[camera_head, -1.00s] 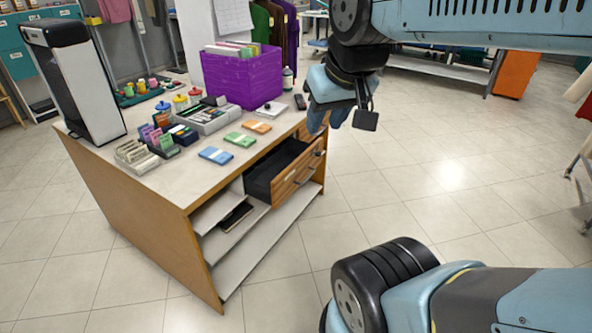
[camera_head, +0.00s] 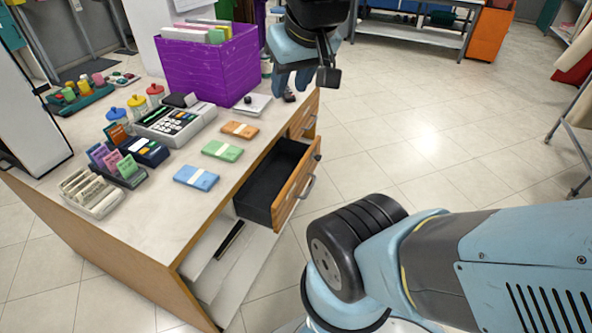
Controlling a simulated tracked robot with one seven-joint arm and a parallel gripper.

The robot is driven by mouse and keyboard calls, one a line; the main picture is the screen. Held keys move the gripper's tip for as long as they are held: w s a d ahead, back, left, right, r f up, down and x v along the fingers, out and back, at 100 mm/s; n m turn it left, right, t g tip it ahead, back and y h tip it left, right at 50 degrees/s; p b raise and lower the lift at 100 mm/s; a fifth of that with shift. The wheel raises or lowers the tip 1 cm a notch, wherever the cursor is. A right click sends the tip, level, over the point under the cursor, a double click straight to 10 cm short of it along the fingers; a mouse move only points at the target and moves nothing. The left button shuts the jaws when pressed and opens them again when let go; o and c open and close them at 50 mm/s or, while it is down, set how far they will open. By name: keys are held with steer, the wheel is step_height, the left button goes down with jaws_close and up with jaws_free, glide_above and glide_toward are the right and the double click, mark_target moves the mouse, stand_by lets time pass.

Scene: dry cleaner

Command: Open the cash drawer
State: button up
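The cash drawer (camera_head: 286,205) has a wooden front and a dark, empty-looking tray. It stands pulled out from the counter (camera_head: 120,225), on the side facing the open floor. A metal handle (camera_head: 308,187) and a small dark knob are on its front. My gripper (camera_head: 293,82) hangs at the top of the view, beyond the drawer and near the counter's far corner. It is apart from the drawer handle. Its fingers are seen from behind and partly hidden, so their opening is unclear. I see nothing held in it.
A cash register (camera_head: 175,124), a purple file box (camera_head: 208,70) and money bundles (camera_head: 222,151) are on the counter. Another closed wooden drawer front (camera_head: 302,117) is beyond the open one. The tiled floor on the right (camera_head: 410,130) is clear.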

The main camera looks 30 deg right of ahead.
steer(key=shift+w+d, duration=0.1)
steer(key=shift+w, duration=0.15)
steer(key=w+d+f+m+g+y, duration=0.45)
steer(key=w+d+f+m, duration=0.35)
steer(key=f+m, duration=0.25)
steer(key=w+d+f+m+g+y, duration=0.45)
steer(key=w+d+f+m, duration=0.5)
steer(key=f, duration=0.25)
steer(key=s+d+f+m+t+y, duration=0.35)
steer(key=f+m, duration=0.35)
steer(key=f, duration=0.4)
steer(key=s+d+f+m+t+y, duration=0.2)
steer(key=d+f+m+t, duration=0.4)
steer(key=f, duration=0.4)
steer(key=s+d+f+m+t+y, duration=0.2)
steer(key=d+f+m+t+y, duration=0.15)
steer(key=f+m, duration=0.6)
steer(key=w+a, duration=0.3)
steer(key=a, duration=0.3)
steer(key=w+a+n, duration=0.1)
steer(key=w+a, duration=0.2)
steer(key=a, duration=0.3)
steer(key=shift+w+a+r+h, duration=0.25)
steer(key=shift+a+r+h, duration=0.05)
steer(key=shift+a+r, duration=0.05)
